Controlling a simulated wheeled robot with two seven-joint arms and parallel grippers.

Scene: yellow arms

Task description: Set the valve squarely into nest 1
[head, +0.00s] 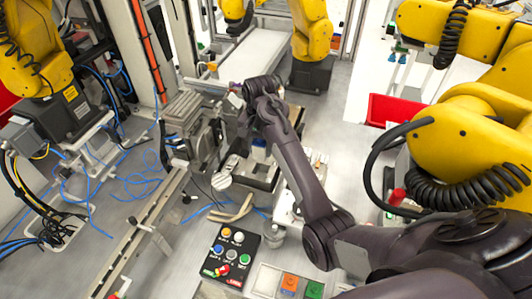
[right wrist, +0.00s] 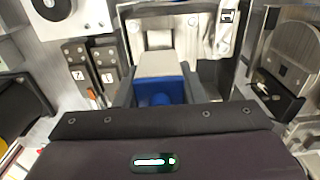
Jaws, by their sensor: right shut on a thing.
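In the right wrist view my right gripper (right wrist: 158,88) is shut on the valve (right wrist: 172,90), a blue body with a pale grey block on its far side. In the head view the arm reaches to the middle, and a small blue part, seemingly the valve (head: 259,152), shows beneath the wrist. It is over or in a dark tray-like fixture (head: 262,180); I cannot tell whether it touches. Dark plates (right wrist: 77,74) with white labels stand left of the valve in the wrist view. My left gripper is not in view.
A button panel (head: 229,254) lies in front of the fixture. A conveyor rail (head: 150,220) runs on the left, and a grey machine (head: 190,125) stands close beside my wrist. A red bin (head: 395,110) is at the right. Yellow robot arms (head: 310,30) stand around.

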